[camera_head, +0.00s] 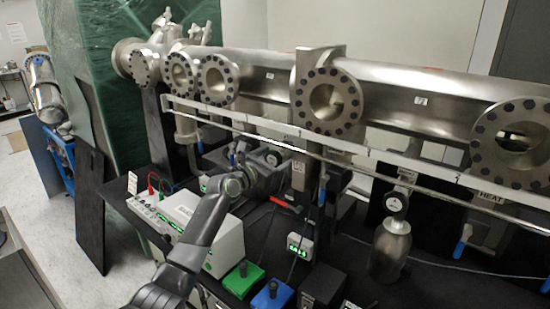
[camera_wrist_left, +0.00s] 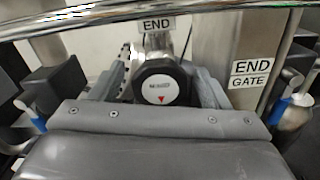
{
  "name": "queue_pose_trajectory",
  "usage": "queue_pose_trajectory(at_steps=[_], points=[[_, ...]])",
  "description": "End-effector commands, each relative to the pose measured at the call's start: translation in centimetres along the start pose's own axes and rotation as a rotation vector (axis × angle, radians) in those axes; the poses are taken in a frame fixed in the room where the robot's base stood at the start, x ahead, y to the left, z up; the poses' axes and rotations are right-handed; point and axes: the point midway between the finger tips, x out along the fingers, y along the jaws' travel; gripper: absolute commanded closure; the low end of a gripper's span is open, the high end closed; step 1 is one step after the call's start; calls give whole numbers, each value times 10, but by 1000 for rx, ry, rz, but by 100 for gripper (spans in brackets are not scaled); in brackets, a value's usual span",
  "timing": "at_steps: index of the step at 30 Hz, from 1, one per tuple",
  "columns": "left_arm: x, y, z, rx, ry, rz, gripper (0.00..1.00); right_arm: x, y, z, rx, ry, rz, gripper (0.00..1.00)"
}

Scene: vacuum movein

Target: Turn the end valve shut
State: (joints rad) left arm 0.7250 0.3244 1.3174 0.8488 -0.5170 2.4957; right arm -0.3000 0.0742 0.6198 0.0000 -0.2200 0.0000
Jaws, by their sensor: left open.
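The end valve's dark, many-sided knob (camera_wrist_left: 160,82) is in the middle of the left wrist view. Its pale face carries small lettering and a red triangle pointing down in the picture. An "END" label (camera_wrist_left: 157,24) is above it. My left gripper (camera_wrist_left: 164,76) is open, with one finger on each side of the knob. I cannot tell whether the fingers touch it. In the head view my left gripper (camera_head: 266,166) reaches in under the steel rails, and the knob is hard to make out there. My right gripper is not in view.
A steel rail (camera_head: 370,150) runs across in front of the large flanged tube (camera_head: 400,90). An "END GATE" plate (camera_wrist_left: 251,73) is right of the knob. Blue-handled levers (camera_wrist_left: 281,110) flank the gripper. A white instrument box (camera_head: 215,235) and green (camera_head: 243,279) and blue (camera_head: 271,297) boxes stand below.

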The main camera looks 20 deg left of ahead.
Motion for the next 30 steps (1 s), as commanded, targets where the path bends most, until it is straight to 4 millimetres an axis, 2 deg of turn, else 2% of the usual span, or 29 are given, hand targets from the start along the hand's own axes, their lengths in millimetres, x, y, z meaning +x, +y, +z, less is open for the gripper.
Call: queue_pose_trajectory(at_steps=[13,23,30], points=[[7,0,0,0,0,0,30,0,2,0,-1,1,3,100],[7,0,0,0,0,0,73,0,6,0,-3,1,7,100],[6,0,0,16,0,0,74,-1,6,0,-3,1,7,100]])
